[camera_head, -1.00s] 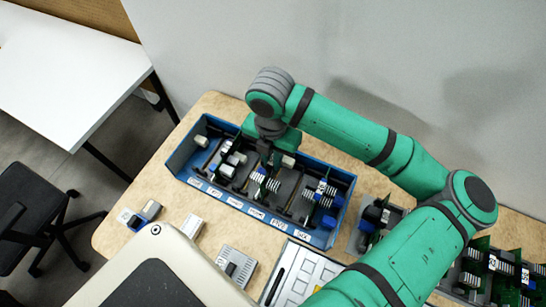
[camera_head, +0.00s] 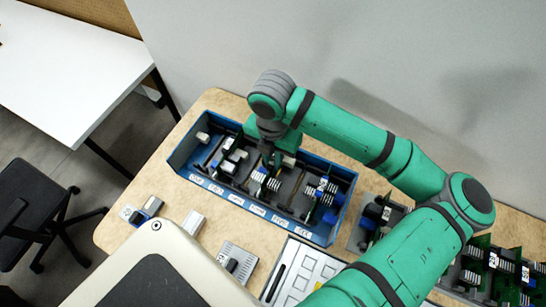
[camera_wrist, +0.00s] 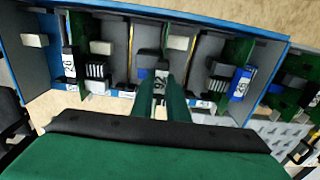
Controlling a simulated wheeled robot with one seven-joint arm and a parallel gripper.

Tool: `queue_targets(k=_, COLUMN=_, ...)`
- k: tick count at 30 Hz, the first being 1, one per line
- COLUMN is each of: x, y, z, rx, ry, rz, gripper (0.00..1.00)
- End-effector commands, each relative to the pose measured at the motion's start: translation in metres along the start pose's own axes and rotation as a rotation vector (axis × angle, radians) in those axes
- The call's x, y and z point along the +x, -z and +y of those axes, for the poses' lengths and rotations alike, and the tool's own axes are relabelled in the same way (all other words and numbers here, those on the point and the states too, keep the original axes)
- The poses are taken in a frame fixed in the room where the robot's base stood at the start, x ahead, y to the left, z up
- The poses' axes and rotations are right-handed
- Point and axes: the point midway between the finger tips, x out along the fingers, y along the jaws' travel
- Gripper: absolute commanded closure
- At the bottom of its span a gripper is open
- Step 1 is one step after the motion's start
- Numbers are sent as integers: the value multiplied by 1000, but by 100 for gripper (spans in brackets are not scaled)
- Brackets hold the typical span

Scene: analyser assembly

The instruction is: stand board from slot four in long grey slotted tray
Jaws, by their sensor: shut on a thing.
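The blue analyser box (camera_head: 345,218) has a front row of labels, too small to read surely, and several green boards standing in it. My gripper (camera_wrist: 162,100) is down at the box's middle, shut on a board (camera_wrist: 160,78) that has a white number label facing up. The head view shows this gripper (camera_head: 271,160) from above, with my arm hiding part of the board. The held board stands upright among the others, and I cannot tell if it is seated in its slot. The long grey slotted tray (camera_head: 458,288) is at the lower right, partly cut off, with several green boards upright in it.
Another board (camera_wrist: 240,82) stands to the right of my gripper and one (camera_wrist: 72,62) to the left. A small grey tray (camera_head: 358,240) lies between box and long tray. A flat panel (camera_head: 305,275) and small modules (camera_head: 193,222) lie in front. The wall is close behind.

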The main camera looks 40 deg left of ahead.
Motion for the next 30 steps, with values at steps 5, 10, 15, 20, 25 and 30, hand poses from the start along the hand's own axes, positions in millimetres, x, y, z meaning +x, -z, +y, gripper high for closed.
queue_targets(k=5, x=2, y=0, z=0, rx=0, ry=0, rz=0, gripper=100)
queue_targets(k=10, x=4, y=0, z=1, rx=-1, ry=0, rz=0, gripper=100)
queue_targets(k=15, x=7, y=0, z=1, rx=-1, ry=0, rz=-1, gripper=100)
queue_targets(k=20, x=9, y=0, z=1, rx=-2, ry=0, rz=-1, gripper=100)
queue_targets(k=25, x=11, y=0, z=1, rx=-3, ry=0, rz=0, gripper=100)
queue_targets(k=30, x=13, y=1, z=3, rx=-8, ry=1, rz=0, gripper=100)
